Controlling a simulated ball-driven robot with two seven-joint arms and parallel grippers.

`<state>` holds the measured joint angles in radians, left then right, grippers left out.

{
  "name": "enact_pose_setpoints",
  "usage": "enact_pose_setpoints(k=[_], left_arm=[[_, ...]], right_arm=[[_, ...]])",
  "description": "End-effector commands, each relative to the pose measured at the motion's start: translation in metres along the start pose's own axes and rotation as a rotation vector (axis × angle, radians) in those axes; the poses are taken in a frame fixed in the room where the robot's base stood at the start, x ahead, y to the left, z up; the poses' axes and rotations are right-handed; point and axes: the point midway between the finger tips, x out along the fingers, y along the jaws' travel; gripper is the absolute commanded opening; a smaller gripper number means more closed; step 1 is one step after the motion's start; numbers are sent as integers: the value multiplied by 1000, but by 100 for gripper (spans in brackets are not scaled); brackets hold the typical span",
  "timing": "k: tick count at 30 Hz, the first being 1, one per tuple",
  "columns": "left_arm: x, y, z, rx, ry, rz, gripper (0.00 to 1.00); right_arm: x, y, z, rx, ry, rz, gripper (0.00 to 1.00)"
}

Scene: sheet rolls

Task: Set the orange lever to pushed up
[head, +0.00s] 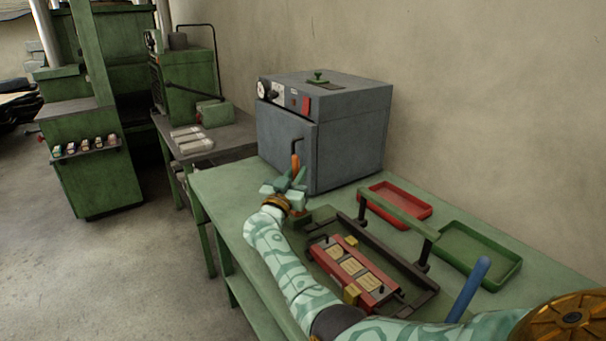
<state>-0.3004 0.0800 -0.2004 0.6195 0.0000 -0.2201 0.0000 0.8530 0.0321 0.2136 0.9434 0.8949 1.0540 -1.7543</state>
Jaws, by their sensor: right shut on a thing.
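The orange lever (296,162) stands in front of the door of the grey cabinet (285,150), its upper part showing above my gripper. My right gripper (293,181) is shut on the lever, its teal fingers around the lower part of the orange grip. The fingers and wrist hide the lower end, so I cannot tell where the lever is mounted. The visible part points up, almost upright. My left gripper is out of view.
On the green bench (225,192), a red block with yellow plates (351,266) lies near a green bar handle (398,213). A red tray (398,203), a green tray (478,255) and a blue handle (468,290) are to the right. The bench's left end is clear.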

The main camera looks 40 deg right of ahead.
Motion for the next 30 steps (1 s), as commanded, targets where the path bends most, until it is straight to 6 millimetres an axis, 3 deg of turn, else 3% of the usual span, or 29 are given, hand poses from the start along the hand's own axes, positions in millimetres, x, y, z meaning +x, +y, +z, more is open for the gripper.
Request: enact_pose_setpoints(k=[12,30], left_arm=[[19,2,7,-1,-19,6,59],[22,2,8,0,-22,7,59]], right_arm=[[-27,-18,3,-137,204,-33,0],[-33,-22,1,-170,256,-40,0]])
